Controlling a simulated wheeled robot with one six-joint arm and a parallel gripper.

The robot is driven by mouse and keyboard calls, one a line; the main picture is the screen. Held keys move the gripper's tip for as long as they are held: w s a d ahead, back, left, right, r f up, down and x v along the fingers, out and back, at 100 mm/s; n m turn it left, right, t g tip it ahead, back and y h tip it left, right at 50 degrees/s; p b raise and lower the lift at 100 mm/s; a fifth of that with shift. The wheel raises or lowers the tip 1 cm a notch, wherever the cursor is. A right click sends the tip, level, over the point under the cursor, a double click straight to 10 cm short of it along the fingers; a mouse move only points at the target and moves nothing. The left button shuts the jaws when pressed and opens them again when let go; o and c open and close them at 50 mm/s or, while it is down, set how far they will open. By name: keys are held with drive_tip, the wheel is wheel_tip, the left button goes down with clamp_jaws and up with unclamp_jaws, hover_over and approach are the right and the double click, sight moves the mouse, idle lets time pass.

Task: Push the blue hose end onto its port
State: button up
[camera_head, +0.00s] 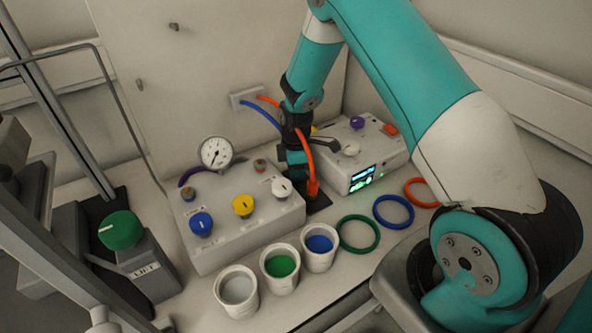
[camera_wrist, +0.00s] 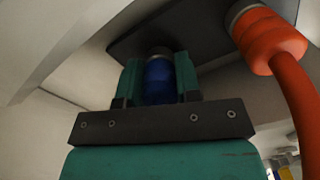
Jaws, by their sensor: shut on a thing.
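In the wrist view the blue hose end (camera_wrist: 158,84) sits between the two teal fingers of my gripper (camera_wrist: 159,80), which is shut on it. A dark metallic port (camera_wrist: 158,52) is directly beyond its tip, on a black plate (camera_wrist: 200,30). The blue end lines up with this port; how far it is pushed on cannot be told. In the head view my gripper (camera_head: 294,160) points down behind the grey control box, and its tip is partly hidden. The blue hose (camera_head: 262,113) runs from a wall socket to behind my wrist.
An orange hose end (camera_wrist: 262,38) sits on a neighbouring port, close right of my gripper; its hose (camera_head: 308,150) passes in front of my wrist. The control box (camera_head: 240,235) and a white device (camera_head: 350,165) flank the plate. Cups and colored rings (camera_head: 393,212) lie in front.

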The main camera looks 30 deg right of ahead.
wheel_tip(320, 180, up, 20)
drive_tip(key=b, duration=0.2)
idle(0.5)
